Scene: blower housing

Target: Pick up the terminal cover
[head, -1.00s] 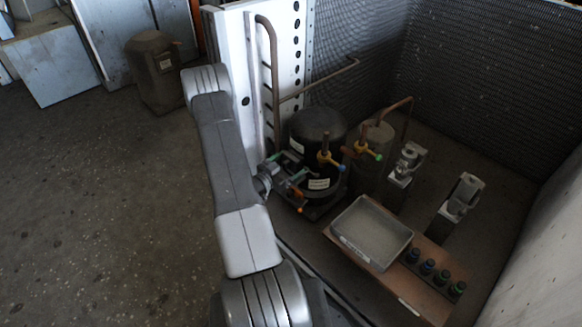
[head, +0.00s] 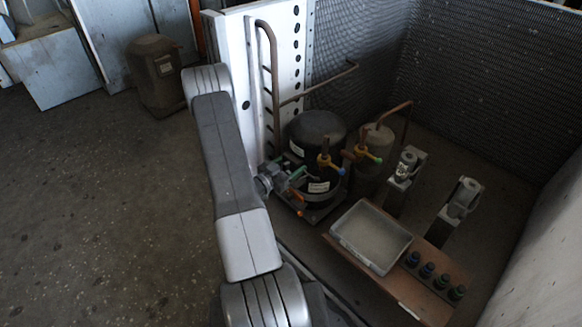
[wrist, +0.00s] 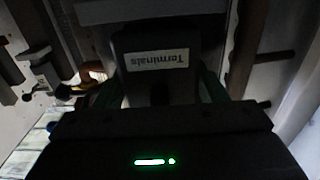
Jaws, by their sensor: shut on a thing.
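The terminal cover (wrist: 155,82) is a dark block with a white label reading "Terminals", in the upper middle of the wrist view. My gripper (wrist: 158,92) is shut on it, with a green finger on each side. In the head view my gripper (head: 290,182) is at the left side of the black compressor (head: 318,135), low down. The cover itself is hard to make out there. I cannot tell from these views whether it touches the compressor.
Copper pipes and valves with yellow handles (head: 328,162) stand close to the compressor. A grey canister (head: 375,148) stands behind right. A grey tray (head: 371,236) and several dark bottles (head: 427,270) sit on a brown board (head: 415,296). A white perforated panel (head: 290,60) rises behind. Open floor (head: 100,210) lies left.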

